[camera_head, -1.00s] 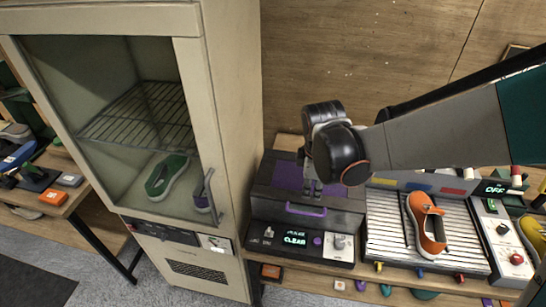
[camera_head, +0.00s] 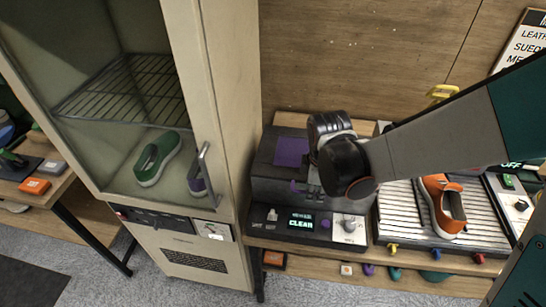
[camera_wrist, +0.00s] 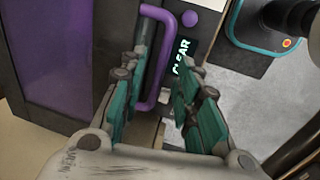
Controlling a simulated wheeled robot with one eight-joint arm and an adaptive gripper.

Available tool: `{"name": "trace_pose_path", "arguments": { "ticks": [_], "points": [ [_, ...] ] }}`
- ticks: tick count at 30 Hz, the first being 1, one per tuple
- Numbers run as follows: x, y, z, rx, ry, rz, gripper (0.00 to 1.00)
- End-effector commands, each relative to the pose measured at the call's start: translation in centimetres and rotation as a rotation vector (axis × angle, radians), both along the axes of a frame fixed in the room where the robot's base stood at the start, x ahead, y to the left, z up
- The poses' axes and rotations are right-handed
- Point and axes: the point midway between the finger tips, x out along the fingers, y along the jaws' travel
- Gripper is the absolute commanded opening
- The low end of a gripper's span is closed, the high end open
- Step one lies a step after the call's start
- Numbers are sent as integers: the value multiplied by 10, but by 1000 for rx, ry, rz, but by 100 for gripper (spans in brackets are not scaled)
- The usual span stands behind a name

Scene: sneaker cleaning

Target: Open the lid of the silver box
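The box (camera_head: 262,180) is dark grey, with a purple panel (camera_head: 291,152) on its lid and a purple handle at the front. Its lid looks shut. My gripper (camera_head: 314,190) is at the front of the box and hides much of the handle in the head view. In the wrist view, the purple handle (camera_wrist: 154,75) lies between my gripper's two green fingers (camera_wrist: 163,68). The left finger is close beside the handle, and a gap shows on the right. I cannot tell whether either finger touches it.
A control panel (camera_head: 270,226) with a lit display and knobs is in front of the box. A beige cabinet (camera_head: 228,90) stands close on the left. A slatted tray (camera_head: 400,215) with an orange shoe (camera_head: 447,205) is on the right.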

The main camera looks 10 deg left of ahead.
Motion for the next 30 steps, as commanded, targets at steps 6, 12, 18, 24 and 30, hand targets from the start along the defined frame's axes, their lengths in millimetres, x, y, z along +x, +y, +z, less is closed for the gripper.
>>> {"name": "trace_pose_path", "arguments": {
  "ticks": [6, 12, 18, 24, 30],
  "points": [
    [0, -2, -7, 0, 0, 1, 30],
    [0, -2, -7, 0, 0, 1, 30],
    [0, -2, -7, 0, 0, 0, 0],
    [0, -2, -6, 0, 2, 0, 0],
    [3, -2, 7, 3, 39, -1, 0]
  ]
}}
